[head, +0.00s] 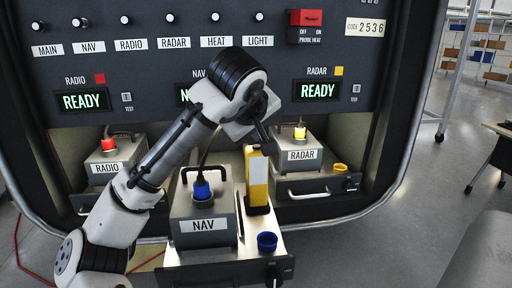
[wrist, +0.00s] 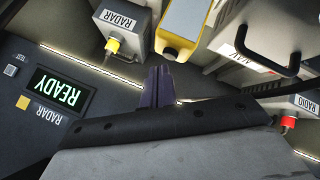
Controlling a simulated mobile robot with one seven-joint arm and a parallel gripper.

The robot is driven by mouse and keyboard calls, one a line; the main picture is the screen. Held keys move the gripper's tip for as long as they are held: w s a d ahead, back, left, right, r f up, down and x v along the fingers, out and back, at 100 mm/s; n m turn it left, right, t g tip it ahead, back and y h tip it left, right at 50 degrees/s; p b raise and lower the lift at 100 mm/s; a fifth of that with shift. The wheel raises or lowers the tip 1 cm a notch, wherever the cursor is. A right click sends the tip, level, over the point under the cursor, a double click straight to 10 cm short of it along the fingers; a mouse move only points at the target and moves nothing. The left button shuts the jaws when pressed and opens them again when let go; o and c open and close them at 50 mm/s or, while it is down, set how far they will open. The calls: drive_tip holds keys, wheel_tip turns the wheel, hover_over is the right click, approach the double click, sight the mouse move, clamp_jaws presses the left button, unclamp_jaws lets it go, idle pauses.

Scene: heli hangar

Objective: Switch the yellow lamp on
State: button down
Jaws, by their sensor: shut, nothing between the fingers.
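A yellow upright lamp-like body with a pale front panel (head: 258,170) stands in the head view on the pulled-out tray, right of the NAV box. Its yellow case also shows at the top of the wrist view (wrist: 172,44). My gripper (head: 265,145) is just above and beside its top in the head view, and the arm hides part of that area. In the wrist view my gripper (wrist: 158,85) has its dark fingers together and empty, close to the yellow case. I cannot tell whether they touch. No switch on it is clear.
The NAV box (head: 203,226) with a handle and blue plug stands left of it. RADIO (head: 104,167) and RADAR (head: 300,155) boxes sit in bays either side. A blue cup (head: 267,241) is on the front tray. A yellow square (head: 339,71) is beside the RADAR display (head: 317,90).

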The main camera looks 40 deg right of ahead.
drive_tip(key=shift+f, duration=0.15)
drive_tip(key=shift+f, duration=0.3)
drive_tip(key=shift+f+b, duration=0.1)
drive_tip(key=shift+b, duration=0.2)
idle(0.3)
drive_tip(key=shift+r+p, duration=0.55)
wheel_tip(320, 180, up, 6)
drive_tip(key=p, duration=0.5)
idle(0.6)
